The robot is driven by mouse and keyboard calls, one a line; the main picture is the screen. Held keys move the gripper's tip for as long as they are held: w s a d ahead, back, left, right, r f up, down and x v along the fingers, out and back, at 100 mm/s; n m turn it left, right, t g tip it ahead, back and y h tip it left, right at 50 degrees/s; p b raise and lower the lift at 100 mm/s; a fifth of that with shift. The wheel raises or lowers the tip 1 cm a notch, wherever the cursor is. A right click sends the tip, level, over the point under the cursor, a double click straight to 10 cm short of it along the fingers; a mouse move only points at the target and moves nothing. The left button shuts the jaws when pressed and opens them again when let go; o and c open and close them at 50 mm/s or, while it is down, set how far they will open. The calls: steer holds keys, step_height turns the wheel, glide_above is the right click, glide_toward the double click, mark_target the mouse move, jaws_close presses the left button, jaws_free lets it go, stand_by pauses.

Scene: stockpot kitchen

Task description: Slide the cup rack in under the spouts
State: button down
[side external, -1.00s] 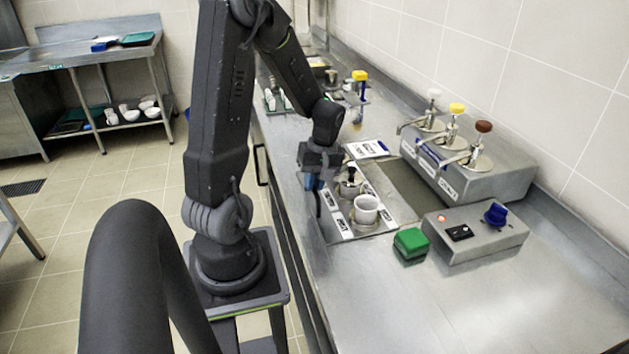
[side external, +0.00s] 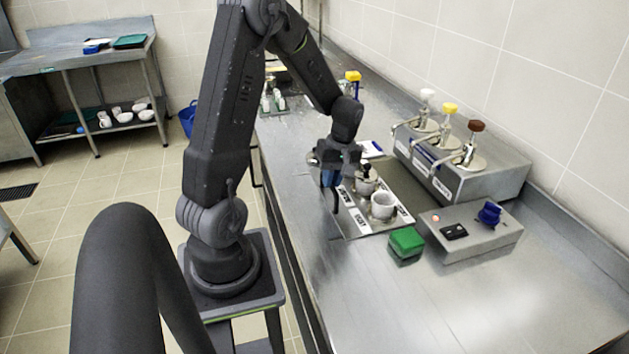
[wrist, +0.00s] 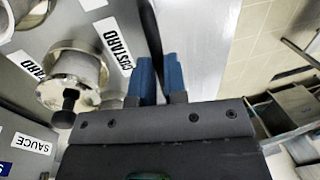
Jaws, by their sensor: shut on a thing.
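The cup rack (side external: 354,224) is a flat grey tray with white labels along its edges. It stands on the counter just left of the dispenser. In the wrist view a cup (wrist: 95,66) stands by a CUSTARD label. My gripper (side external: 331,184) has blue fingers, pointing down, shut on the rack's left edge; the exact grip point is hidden. The spouts (side external: 447,158) extend left from the steel dispenser (side external: 480,184), which has white, yellow and brown pump knobs.
A darker strip of counter (side external: 408,180) lies between rack and dispenser. A green block (side external: 406,242) sits close to the rack's front right. A control box (side external: 470,232) with a blue knob stands right of it. The front counter is clear.

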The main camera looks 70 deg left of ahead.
mark_target(376, 173)
steer(key=w, duration=1.2)
steer(key=shift+w, duration=0.3)
steer(key=c, duration=1.2)
jaws_free()
steer(key=shift+o, duration=0.2)
step_height(376, 173, up, 14)
steer(key=w, duration=0.2)
steer(key=shift+w+f, duration=0.2)
steer(key=shift+w, duration=0.15)
